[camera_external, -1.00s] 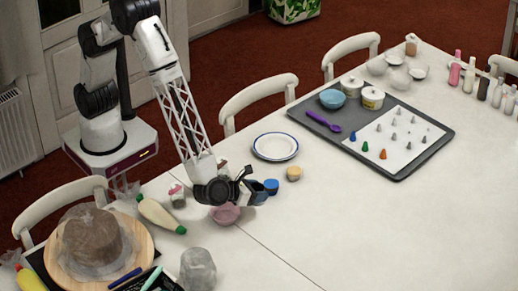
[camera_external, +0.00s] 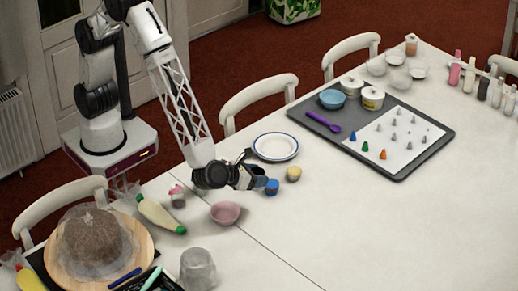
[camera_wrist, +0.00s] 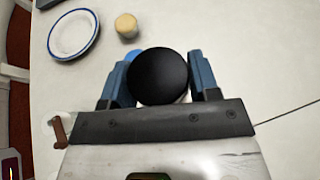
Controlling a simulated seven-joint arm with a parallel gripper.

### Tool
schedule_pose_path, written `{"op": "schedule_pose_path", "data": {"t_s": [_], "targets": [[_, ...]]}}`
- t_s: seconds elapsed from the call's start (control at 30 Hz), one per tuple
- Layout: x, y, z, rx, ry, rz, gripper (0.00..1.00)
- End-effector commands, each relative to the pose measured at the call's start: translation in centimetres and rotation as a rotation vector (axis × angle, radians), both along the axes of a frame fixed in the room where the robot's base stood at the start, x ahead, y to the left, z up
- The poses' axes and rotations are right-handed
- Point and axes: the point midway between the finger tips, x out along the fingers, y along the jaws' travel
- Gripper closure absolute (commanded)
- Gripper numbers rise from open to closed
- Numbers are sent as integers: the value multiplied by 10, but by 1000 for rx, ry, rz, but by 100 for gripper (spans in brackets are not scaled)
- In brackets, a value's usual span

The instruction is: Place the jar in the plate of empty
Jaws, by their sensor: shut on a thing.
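The empty plate (camera_external: 275,146), white with a blue rim, lies flat on the table. It also shows in the wrist view at upper left (camera_wrist: 73,34). My gripper (camera_wrist: 160,82) has its blue fingers on either side of a round black-lidded jar (camera_wrist: 158,74) and is shut on it. A sliver of its pale side shows under the lid. In the external view my gripper (camera_external: 250,178) is low, just in front of the plate and apart from it; the held jar is mostly hidden there, and I cannot tell if it touches the table.
A grey tray (camera_external: 415,165) lies further right. The table's front right is clear.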

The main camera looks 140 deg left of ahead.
Motion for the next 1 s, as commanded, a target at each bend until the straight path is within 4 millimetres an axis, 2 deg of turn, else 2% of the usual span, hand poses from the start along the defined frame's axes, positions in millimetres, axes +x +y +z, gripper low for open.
{"op": "schedule_pose_path", "data": {"t_s": [0.03, 0.17, 0.37, 0.7, 1.0], "targets": [[-11, 11, -3, 0, 5, 11, 69], [-31, 31, -1, 2, 3, 30, 69], [-74, 69, 1, 5, 3, 66, 69], [-165, 130, 3, 6, 3, 137, 69], [-249, 169, 1, 4, 3, 198, 69]]}}
